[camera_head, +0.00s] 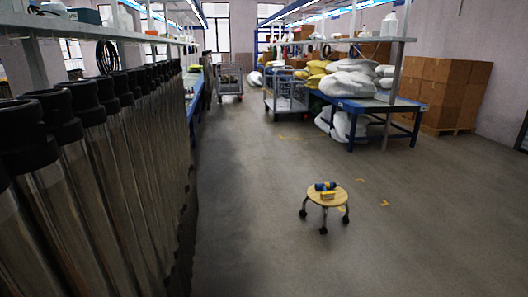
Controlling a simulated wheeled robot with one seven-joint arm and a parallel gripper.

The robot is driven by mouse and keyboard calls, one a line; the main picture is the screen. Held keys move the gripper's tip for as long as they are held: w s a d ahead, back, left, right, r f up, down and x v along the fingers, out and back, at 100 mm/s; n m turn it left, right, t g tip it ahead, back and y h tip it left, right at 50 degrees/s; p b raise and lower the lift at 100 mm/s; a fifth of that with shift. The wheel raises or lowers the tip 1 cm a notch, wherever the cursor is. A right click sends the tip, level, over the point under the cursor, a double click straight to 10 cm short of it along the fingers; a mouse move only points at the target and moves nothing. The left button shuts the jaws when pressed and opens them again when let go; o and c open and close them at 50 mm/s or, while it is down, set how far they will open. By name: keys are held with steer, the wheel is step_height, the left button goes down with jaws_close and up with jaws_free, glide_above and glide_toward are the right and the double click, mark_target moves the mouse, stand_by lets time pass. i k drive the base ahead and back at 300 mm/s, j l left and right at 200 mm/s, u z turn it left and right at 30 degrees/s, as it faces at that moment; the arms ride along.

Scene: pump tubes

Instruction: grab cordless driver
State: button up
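A small blue and yellow object that looks like the cordless driver (326,186) lies on top of a small round wooden stool (314,196). The stool has dark legs and stands on the open floor, right of the middle of the head view. A small yellowish block-like part (327,195) shows just in front of the blue part; I cannot tell whether it belongs to the driver. My gripper is not in view.
A row of tall metal tubes with black caps (85,140) fills the left side. A blue workbench (385,103) with white sacks (352,82), a cart (287,95) and stacked cardboard boxes (446,92) stand farther back. The grey floor (250,200) around the stool is clear.

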mark_target(326, 195)
steer(key=i+j, duration=0.1)
steer(key=i, duration=3.65)
steer(key=i+z, duration=0.5)
